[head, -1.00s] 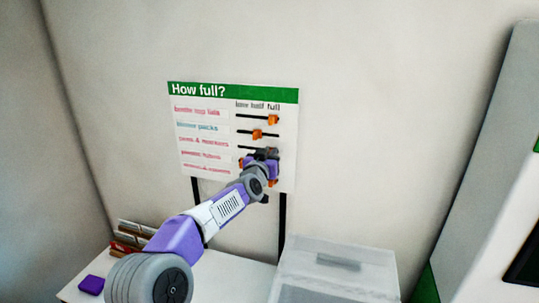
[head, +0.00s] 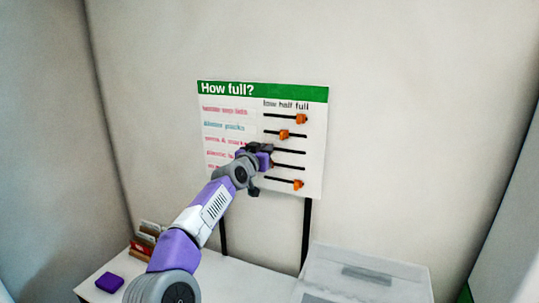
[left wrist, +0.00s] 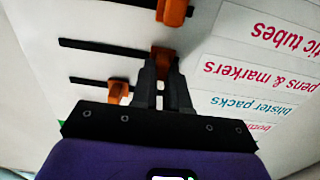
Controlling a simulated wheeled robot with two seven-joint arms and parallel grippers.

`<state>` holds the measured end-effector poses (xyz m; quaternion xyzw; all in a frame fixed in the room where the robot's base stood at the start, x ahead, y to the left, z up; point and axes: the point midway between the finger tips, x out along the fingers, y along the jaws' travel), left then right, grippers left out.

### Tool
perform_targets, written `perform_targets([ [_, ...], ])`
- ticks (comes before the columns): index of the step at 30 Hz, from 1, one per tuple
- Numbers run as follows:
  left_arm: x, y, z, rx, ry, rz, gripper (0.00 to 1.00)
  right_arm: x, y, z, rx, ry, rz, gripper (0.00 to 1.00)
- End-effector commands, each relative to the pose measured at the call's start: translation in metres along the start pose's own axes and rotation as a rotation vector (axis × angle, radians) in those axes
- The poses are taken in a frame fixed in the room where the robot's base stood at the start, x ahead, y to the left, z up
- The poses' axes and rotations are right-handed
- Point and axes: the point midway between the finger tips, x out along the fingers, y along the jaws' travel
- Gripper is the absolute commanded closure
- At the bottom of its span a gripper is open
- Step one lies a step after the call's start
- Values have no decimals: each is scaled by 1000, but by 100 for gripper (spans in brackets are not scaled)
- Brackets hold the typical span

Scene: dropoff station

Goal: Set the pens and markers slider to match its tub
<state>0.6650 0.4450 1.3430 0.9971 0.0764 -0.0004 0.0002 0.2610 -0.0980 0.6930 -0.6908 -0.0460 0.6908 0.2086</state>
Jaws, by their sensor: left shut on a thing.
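My left gripper (head: 268,151) covers the low end of the pens and markers slot (head: 289,151). In the left wrist view, upside down, my left gripper (left wrist: 161,75) is shut on the orange pens and markers slider (left wrist: 163,58), at the slot end nearest its label (left wrist: 255,72). The slot (left wrist: 105,48) runs free on its other side. No pens or markers are recognisable in any tub. My right gripper is out of view.
Orange sliders stand near full on the top row (head: 301,118) and bottom row (head: 298,184), and near half on blister packs (head: 284,134). A translucent bin (head: 365,270) stands below right. A purple block (head: 109,283) lies on the white table (head: 240,285).

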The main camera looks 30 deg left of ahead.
Motion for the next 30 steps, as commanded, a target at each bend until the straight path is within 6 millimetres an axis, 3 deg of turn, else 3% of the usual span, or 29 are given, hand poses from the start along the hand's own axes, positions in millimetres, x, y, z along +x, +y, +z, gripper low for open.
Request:
perform_targets([
  [5,-1,-3,-2,3,4,-7,100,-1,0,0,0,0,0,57],
  [6,-1,-3,-2,3,5,-7,81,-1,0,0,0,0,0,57],
  [11,-1,-3,-2,3,4,-6,60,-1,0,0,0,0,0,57],
  [22,-6,-2,-1,2,4,-5,60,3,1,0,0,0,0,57],
  [30,-43,-4,1,3,4,-8,60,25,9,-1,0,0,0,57],
])
